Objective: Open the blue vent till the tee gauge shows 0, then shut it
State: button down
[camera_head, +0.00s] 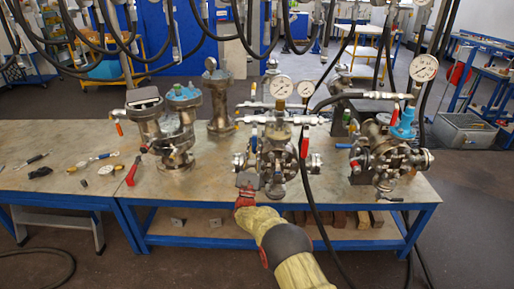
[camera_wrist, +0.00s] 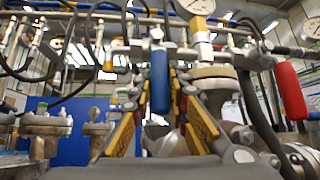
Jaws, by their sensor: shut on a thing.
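The blue vent handle (camera_wrist: 160,82) hangs down from a metal valve fitting in the middle of the wrist view. My gripper (camera_wrist: 160,92) has its yellow-padded fingers on both sides of the handle and is shut on it. In the head view the handle shows small and blue (camera_head: 254,139), above my gripper (camera_head: 251,170) at the front of the middle vessel (camera_head: 277,160). A round white gauge (camera_head: 281,87) stands on the tee above this vessel. Its lower edge also shows in the wrist view (camera_wrist: 195,5). Its needle is too small to read.
A red lever (camera_wrist: 290,90) hangs right of the blue handle. A black hose (camera_head: 318,200) runs down beside the middle vessel. Other vessels stand left (camera_head: 176,130) and right (camera_head: 385,150). Loose tools lie on the bench's (camera_head: 75,145) left end.

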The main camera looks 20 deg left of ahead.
dwell(0.4)
jog(key=c, duration=1.7)
grip_release()
jog(key=v, duration=1.2)
jog(key=shift+f, duration=0.1)
